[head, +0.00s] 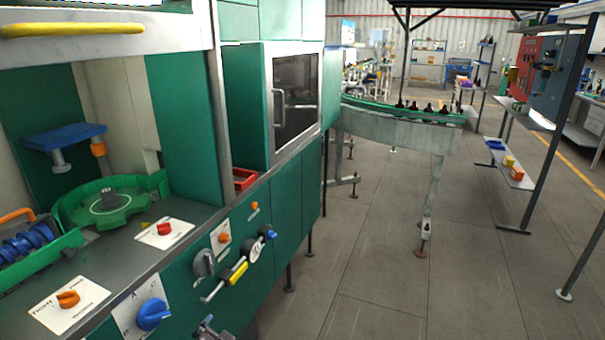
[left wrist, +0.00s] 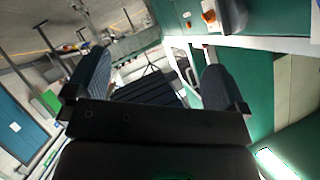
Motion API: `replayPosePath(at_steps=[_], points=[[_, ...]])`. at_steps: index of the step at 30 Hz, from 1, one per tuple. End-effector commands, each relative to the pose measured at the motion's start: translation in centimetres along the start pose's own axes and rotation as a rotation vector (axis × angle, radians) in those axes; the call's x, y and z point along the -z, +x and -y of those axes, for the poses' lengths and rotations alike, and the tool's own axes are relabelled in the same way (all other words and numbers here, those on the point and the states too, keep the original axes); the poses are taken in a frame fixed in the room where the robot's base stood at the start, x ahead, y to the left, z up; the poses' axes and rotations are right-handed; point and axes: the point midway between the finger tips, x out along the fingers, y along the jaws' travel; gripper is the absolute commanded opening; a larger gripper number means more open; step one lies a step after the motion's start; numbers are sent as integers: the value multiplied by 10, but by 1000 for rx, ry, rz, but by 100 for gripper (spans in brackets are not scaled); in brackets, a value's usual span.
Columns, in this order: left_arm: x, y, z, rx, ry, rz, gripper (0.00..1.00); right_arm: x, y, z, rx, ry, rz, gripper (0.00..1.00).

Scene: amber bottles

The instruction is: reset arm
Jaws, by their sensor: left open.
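My left gripper (left wrist: 153,82) shows in the left wrist view, with its two dark fingers spread apart. Nothing is held between them. Beyond the fingers are a dark slatted shape and parts of the green machine, tilted in the picture. I cannot clearly make out either gripper in the head view. Several dark bottles (head: 427,107) stand upright on the far conveyor (head: 395,125), well away from the machine's front panel.
A green machine (head: 285,205) fills the left side, with a worktop, a green rotary wheel (head: 108,203) and protruding knobs and levers (head: 232,277). A shelving rack (head: 510,170) stands at the right.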

Motion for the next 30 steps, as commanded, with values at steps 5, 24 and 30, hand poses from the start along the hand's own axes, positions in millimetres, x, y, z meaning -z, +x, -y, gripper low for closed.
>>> replayPosePath(at_steps=[5, 24, 30], points=[[-32, -58, 6, -13, -372, -102, 100, -3, 3, 0, 0, 0, -2, 44], [-182, -190, -25, 0, -563, 115, 100, -6, 10, 2, 1, -2, -12, 44], [-182, -190, -26, -1, -562, 118, 100, -6, 10, 1, 1, -3, -13, 44]])
